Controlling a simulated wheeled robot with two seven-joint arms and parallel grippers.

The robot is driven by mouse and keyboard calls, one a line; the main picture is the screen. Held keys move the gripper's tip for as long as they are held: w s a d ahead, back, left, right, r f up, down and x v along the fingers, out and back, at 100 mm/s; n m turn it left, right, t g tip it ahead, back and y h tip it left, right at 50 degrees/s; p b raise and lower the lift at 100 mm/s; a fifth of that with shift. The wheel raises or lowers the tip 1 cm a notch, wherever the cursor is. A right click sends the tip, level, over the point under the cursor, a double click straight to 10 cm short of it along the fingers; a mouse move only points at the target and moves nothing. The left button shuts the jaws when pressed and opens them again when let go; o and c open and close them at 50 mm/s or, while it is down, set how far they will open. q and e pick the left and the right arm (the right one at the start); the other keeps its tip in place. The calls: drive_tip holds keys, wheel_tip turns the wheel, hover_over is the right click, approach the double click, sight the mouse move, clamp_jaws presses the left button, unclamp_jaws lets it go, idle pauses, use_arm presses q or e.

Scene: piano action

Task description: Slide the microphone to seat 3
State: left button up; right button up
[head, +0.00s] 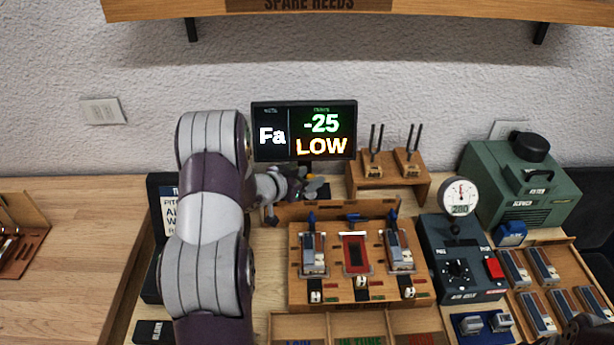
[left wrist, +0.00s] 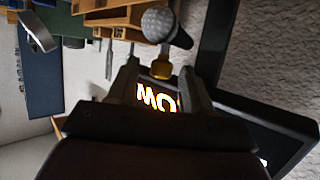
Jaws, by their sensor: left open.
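The microphone (left wrist: 166,27) has a grey mesh ball head and a gold collar. In the left wrist view it stands just past my left fingertips, with the collar in line with the gap between them. My left gripper (left wrist: 160,88) is open. In the head view my left gripper (head: 311,186) is behind the wooden reed board (head: 297,283), below the display; the microphone is hard to make out there. The board holds three reed places with blue tips and white blocks in front. I cannot read any seat number. A dark part at the lower right edge may be my right gripper.
The display (head: 304,131) reads Fa, -25, LOW and stands close behind my left gripper. A wooden stand (head: 385,185) with two forks is to its right. A dial box (head: 462,262), a green blower (head: 525,185) and a reed tray stand further right. The left tabletop (head: 80,250) is mostly clear.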

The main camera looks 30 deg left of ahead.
use_arm(q)
clamp_jaws()
drive_tip(key=shift+d, duration=0.1)
drive_tip(key=w+d+b, duration=0.2)
drive_tip(key=w+d, duration=0.3)
drive_tip(key=d, duration=0.4)
drive_tip(key=w+d+b, duration=0.2)
drive_tip(key=w+d, duration=0.4)
drive_tip(key=d, duration=0.3)
drive_tip(key=shift+r, duration=0.15)
